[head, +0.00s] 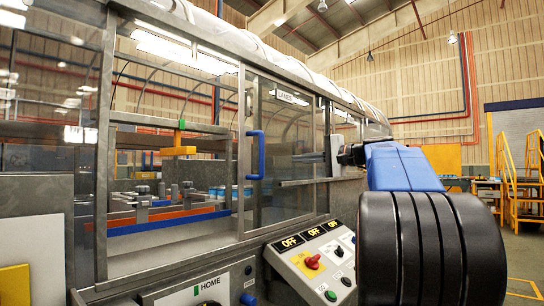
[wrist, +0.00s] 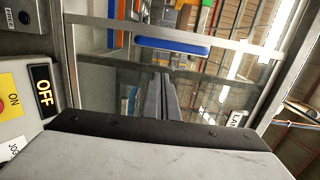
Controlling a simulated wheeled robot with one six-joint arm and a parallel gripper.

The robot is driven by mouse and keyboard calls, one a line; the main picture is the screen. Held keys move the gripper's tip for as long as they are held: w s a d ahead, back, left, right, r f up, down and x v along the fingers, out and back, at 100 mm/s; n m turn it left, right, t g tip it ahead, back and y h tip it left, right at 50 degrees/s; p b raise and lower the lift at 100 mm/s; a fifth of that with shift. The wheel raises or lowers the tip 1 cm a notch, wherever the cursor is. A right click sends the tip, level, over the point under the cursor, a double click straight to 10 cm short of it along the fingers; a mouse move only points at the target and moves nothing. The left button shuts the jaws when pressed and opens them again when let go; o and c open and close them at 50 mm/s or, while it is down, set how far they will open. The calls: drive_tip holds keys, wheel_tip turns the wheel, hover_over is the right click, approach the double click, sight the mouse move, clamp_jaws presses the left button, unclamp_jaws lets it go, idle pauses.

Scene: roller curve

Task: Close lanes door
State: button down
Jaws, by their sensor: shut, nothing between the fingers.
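The lanes door (head: 290,140) is a framed clear pane with a LANES label at its top. Its upright blue handle (head: 255,155) is on the pane's left edge. Left of it is a wide bay in the enclosure through which the inside shows; I cannot tell whether glass covers it. My gripper (head: 297,158) is shut and empty, in front of the pane, right of the handle and apart from it. In the wrist view, the closed fingers (wrist: 165,92) point toward the blue handle (wrist: 172,46), with a gap between.
A control panel (head: 318,262) with OFF displays and a red knob juts out below the door. Inside are an orange block (head: 178,151) and blue-topped cans (head: 222,193). Yellow stairs (head: 508,185) stand far right.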

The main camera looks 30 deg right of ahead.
drive_tip(key=w+a+r, duration=0.1)
drive_tip(key=w+a, duration=0.4)
drive_tip(key=w, duration=0.3)
drive_tip(key=shift+w+a+r+t, duration=0.25)
drive_tip(key=shift+r+t, duration=0.05)
drive_tip(key=shift+r, duration=0.05)
drive_tip(key=shift+a, duration=0.1)
idle(0.5)
